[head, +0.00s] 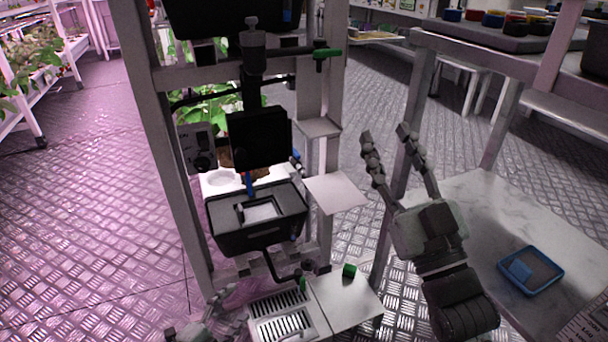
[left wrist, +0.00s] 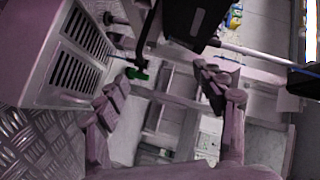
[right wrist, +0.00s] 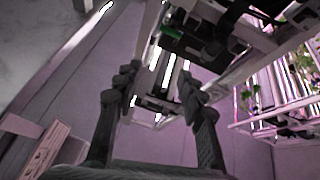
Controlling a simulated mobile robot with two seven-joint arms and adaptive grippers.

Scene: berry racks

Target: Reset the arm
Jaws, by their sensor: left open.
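My right gripper (head: 385,134) is raised in the head view, between the rack frame and the marble-topped table, with its two fingers spread and nothing between them. It also shows open and empty in the right wrist view (right wrist: 156,80). My left gripper (head: 198,316) is low at the bottom edge of the head view, left of a slotted metal box (head: 283,315), and mostly cut off. In the left wrist view its fingers (left wrist: 162,85) stand apart and hold nothing, with the slotted box (left wrist: 72,55) to their left.
A metal rack frame (head: 165,150) carries a black device (head: 258,138) and a black tray (head: 257,218). A marble-topped table (head: 480,215) at right bears a blue tray (head: 531,270). Coloured round items stand on a shelf (head: 500,38) at the upper right. Open floor (head: 90,200) lies at left.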

